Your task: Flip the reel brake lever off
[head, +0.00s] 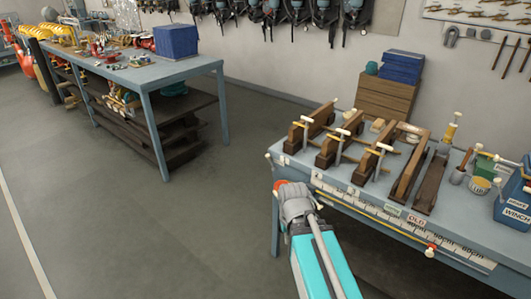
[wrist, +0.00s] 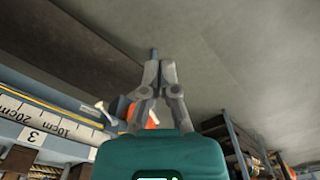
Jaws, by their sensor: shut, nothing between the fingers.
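My gripper (wrist: 160,64) is shut and empty in the wrist view, its fingertips together over grey floor or wall. In the head view my arm reaches up to the front left corner of the right workbench, and the fingers cannot be made out. An orange-red and white piece (wrist: 152,120) shows just behind the fingers in the wrist view. An orange-red piece (head: 281,184) also shows beside the arm's end in the head view. I cannot tell whether either is the reel brake lever. No reel is clearly visible. A blue box marked WINCH (head: 515,210) stands at the bench's right end.
The right workbench (head: 285,152) carries several wooden clamped blocks (head: 385,155) and a ruler strip (head: 385,223) along its front. A red knob (head: 430,250) sits on its front edge. Another bench (head: 195,68) stands at the back left. The floor between them is clear.

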